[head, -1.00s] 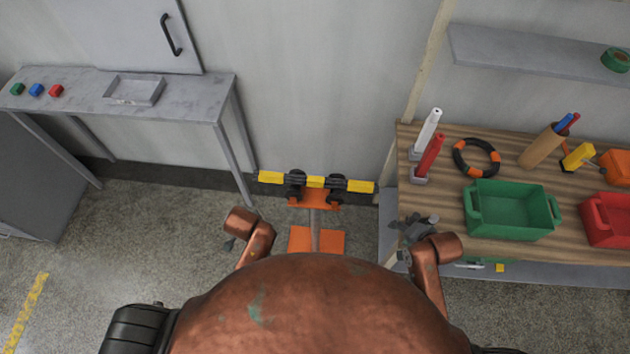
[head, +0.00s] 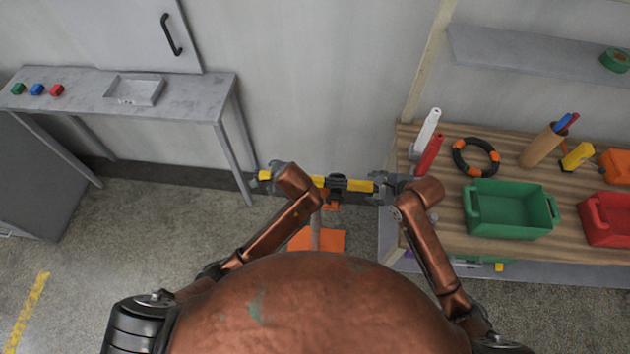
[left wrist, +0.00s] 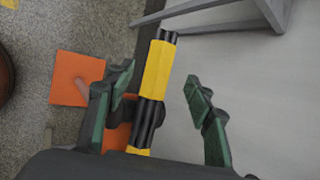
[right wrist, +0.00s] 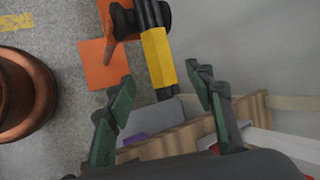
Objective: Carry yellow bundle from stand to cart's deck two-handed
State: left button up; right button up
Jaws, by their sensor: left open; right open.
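The yellow bundle, black rods with yellow bands, lies level across the orange stand (head: 318,241). Its right yellow band (head: 360,186) shows in the head view; my left arm hides part of its left half. My left gripper (head: 266,180) is open at the bundle's left end. In the left wrist view the left yellow band (left wrist: 157,70) runs between the open fingers (left wrist: 160,84). My right gripper (head: 380,187) is open at the right end. In the right wrist view the right band (right wrist: 158,60) reaches toward the gap between the open fingers (right wrist: 162,86). The cart is not identifiable.
A wooden bench (head: 440,200) stands close right of my right gripper, with a green bin (head: 510,212), a red bin (head: 608,215) and upright white and red tubes. A grey table (head: 190,98) stands at the left. The wall is behind the stand.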

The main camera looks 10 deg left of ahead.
aim_at(268, 176)
pick_arm(q)
jog(key=shift+x, duration=3.95)
pick_arm(e)
jog(key=shift+x, duration=3.9)
pick_arm(q)
jog(key=shift+c, duration=0.2)
pick_arm(e)
jog(key=shift+c, duration=0.2)
pick_arm(q)
grip_shut()
pick_arm(e)
grip_shut()
pick_arm(q)
jog(key=shift+r, duration=0.1)
